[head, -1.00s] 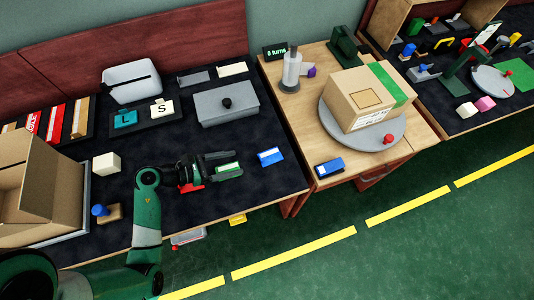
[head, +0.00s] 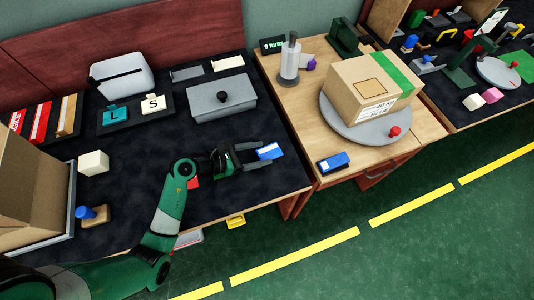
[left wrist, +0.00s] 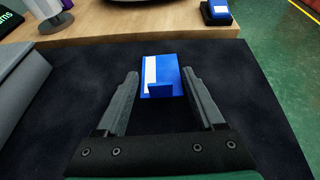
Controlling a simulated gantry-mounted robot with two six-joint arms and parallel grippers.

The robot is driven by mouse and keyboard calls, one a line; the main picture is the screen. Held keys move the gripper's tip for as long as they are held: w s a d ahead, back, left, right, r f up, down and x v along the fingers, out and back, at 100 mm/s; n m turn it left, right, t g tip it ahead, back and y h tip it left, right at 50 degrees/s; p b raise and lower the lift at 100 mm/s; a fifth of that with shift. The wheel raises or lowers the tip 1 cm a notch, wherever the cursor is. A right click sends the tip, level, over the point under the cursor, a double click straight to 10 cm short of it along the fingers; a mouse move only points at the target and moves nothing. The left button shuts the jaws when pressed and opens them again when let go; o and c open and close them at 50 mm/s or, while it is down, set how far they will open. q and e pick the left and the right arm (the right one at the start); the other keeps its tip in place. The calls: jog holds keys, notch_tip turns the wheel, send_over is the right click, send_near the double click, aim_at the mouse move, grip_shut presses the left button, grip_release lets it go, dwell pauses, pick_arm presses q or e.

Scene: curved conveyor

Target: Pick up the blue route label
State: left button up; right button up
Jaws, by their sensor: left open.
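The blue route label (head: 270,151) lies on the dark bench mat near the mat's right edge. It is a blue piece with a white stripe. In the left wrist view, the label (left wrist: 161,77) sits ahead, between the lines of the two fingers, near their tips. My left gripper (head: 258,155) is open, just left of the label and low over the mat; it also shows in the left wrist view (left wrist: 160,80) with nothing held. My right gripper is not in view.
A grey box with a black knob (head: 222,99) stands behind the gripper. A wooden table (head: 309,110) at right bears a turntable (head: 343,125) with a carton (head: 367,88). An open carton (head: 30,190) is at left.

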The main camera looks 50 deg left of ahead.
pick_arm(q)
jog(key=shift+c, duration=0.3)
grip_shut()
jog(key=shift+r+p, duration=0.35)
jog(key=shift+r, duration=0.15)
notch_tip(320, 180, up, 3)
jog(key=shift+f+p, duration=0.15)
jog(key=shift+p, duration=1)
jog(key=s+d+r+p, duration=0.1)
jog(key=d+r+p, duration=0.8)
jog(key=d, duration=0.5)
jog(key=shift+s+r, duration=0.2)
jog(key=shift+s, duration=0.1)
